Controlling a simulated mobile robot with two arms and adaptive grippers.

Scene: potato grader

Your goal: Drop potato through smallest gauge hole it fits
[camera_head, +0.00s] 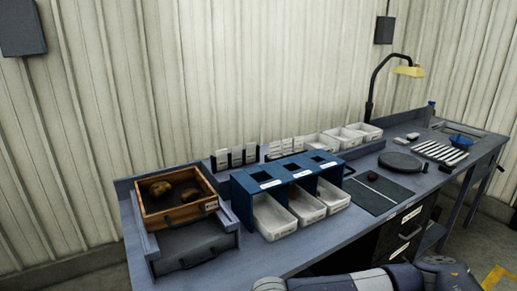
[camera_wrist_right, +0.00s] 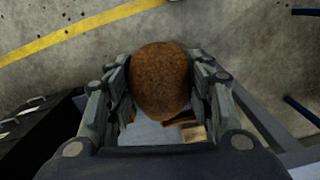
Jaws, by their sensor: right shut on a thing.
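My right gripper (camera_wrist_right: 160,85) is shut on a brown potato (camera_wrist_right: 160,80), which sits between its fingers in the right wrist view. In that view the gripper is above the floor, off the bench edge. In the head view, part of my arm shows at the bottom, but neither gripper is visible. The blue gauge stand (camera_head: 240,199) stands on the bench with three square holes in its top (camera_head: 292,170). White bins (camera_head: 274,217) sit under it. A wooden tray (camera_head: 150,219) at the left holds brown potatoes (camera_head: 173,191).
A dark mat (camera_head: 378,195) with a small dark reddish object (camera_head: 372,176) lies right of the gauge stand. A round grey plate (camera_head: 400,162), white strips (camera_head: 440,152), a blue bowl (camera_head: 461,141) and a yellow lamp (camera_head: 409,71) are farther right. White bins (camera_head: 345,137) stand behind.

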